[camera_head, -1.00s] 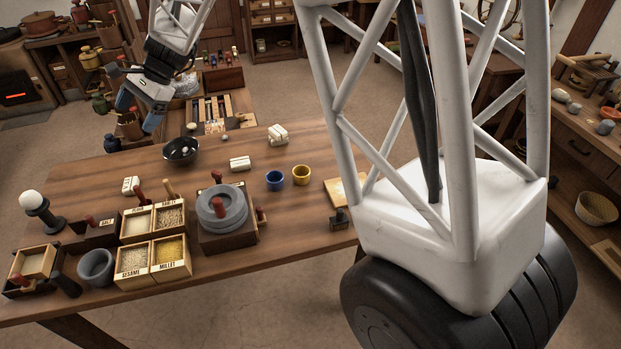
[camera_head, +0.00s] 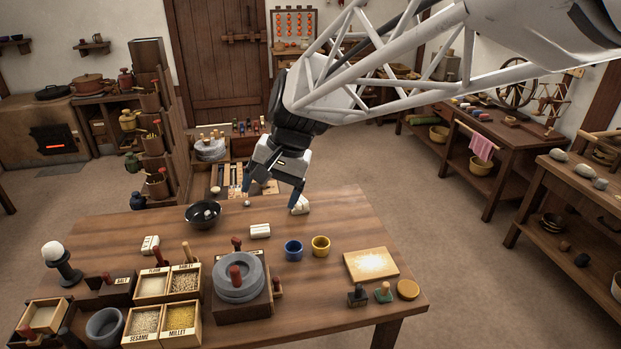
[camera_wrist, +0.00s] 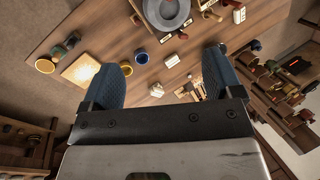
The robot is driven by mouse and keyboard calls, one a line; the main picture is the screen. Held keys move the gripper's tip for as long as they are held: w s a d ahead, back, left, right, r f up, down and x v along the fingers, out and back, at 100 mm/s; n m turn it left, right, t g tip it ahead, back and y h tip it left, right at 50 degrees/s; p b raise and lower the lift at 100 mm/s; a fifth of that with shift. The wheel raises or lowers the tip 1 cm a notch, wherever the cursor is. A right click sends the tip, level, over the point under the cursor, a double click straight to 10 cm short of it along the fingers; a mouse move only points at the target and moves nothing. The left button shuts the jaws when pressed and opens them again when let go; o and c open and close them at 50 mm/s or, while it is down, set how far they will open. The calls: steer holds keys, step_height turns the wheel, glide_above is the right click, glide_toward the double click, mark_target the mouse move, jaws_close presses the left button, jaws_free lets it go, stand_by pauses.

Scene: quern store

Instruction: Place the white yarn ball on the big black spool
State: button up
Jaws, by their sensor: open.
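A smooth white ball (camera_head: 52,250) sits on top of an upright black stand (camera_head: 68,272) at the table's left end in the head view. I cannot tell whether these are the yarn ball and the big black spool. No other clear match shows; small items on the spinning-wheel table (camera_head: 502,117) are too small to tell. My gripper (camera_head: 272,185) is open over the table's far edge, far to the right of the black stand. In the wrist view my gripper (camera_wrist: 162,80) is open, with nothing between its fingers.
The table (camera_head: 330,213) carries a black bowl (camera_head: 202,217), a grey quern (camera_head: 238,279), a blue cup (camera_head: 293,250), a yellow cup (camera_head: 320,246), a board (camera_head: 371,264) and grain boxes (camera_head: 162,320). Shelves (camera_head: 560,207) stand right. Open floor lies between.

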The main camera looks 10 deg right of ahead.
steer(key=s+d+f+n+t+h, duration=0.1)
steer(key=s+d+h, duration=0.1)
steer(key=s+d, duration=0.5)
steer(key=s+d+f+n+t+h, duration=0.1)
steer(key=s+d+f+n+h, duration=0.1)
steer(key=s+d, duration=0.5)
steer(key=s, duration=0.5)
steer(key=shift+f, duration=0.2)
stand_by(0.4)
